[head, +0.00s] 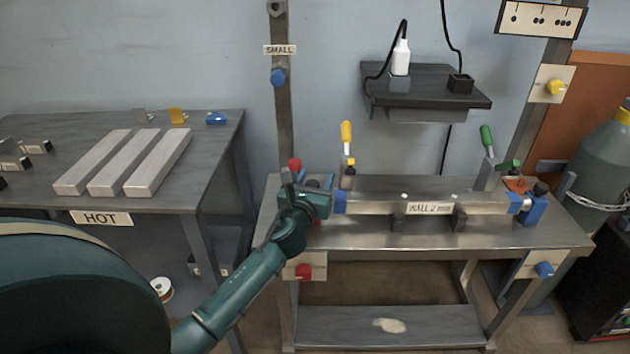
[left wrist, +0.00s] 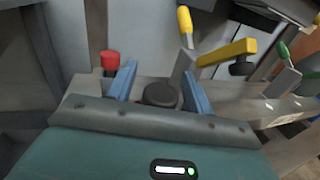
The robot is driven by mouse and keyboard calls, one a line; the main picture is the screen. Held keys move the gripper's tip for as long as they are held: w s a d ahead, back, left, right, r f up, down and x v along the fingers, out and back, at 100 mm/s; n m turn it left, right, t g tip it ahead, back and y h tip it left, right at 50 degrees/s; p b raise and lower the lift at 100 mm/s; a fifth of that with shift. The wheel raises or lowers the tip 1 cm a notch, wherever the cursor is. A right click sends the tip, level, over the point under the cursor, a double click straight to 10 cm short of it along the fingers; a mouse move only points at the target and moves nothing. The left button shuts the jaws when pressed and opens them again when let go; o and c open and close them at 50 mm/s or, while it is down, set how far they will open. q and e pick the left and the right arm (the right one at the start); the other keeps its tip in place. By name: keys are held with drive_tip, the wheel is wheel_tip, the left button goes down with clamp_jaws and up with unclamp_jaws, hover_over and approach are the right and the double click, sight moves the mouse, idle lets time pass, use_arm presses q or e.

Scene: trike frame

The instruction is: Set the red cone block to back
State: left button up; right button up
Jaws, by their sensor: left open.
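My left gripper (head: 325,184) is over the left end of the bench in the head view. In the left wrist view its two blue fingers are apart, with a dark round knob (left wrist: 160,94) between them; I cannot tell whether they touch it. The arm covers most of what lies under the knob. Only small red bits (head: 317,222) show below the gripper, perhaps the red cone block, so its position is unclear. A red-tipped handle (head: 295,164) stands just behind the gripper; it also shows in the left wrist view (left wrist: 109,59). My right gripper is not in view.
A grey tube (head: 370,203) lies along the bench, with a blue block (head: 535,209) at its right end. Yellow (head: 346,132) and green (head: 487,136) clamp handles stand behind it. A table marked HOT (head: 225,135) with pale bars is at left. The bench front is clear.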

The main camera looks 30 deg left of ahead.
use_arm(q)
clamp_jaws()
idle(0.4)
drive_tip(key=s+a, duration=0.1)
drive_tip(key=s+a+p, duration=0.1)
drive_tip(key=a, duration=0.1)
drive_tip(key=shift+a, duration=0.1)
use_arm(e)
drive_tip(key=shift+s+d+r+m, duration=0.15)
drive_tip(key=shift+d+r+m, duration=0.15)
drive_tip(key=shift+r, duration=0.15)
use_arm(q)
unclamp_jaws()
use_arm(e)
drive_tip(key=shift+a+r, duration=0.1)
use_arm(q)
drive_tip(key=shift+s, duration=0.15)
drive_tip(key=p+v, duration=0.1)
drive_tip(key=v, duration=1.2)
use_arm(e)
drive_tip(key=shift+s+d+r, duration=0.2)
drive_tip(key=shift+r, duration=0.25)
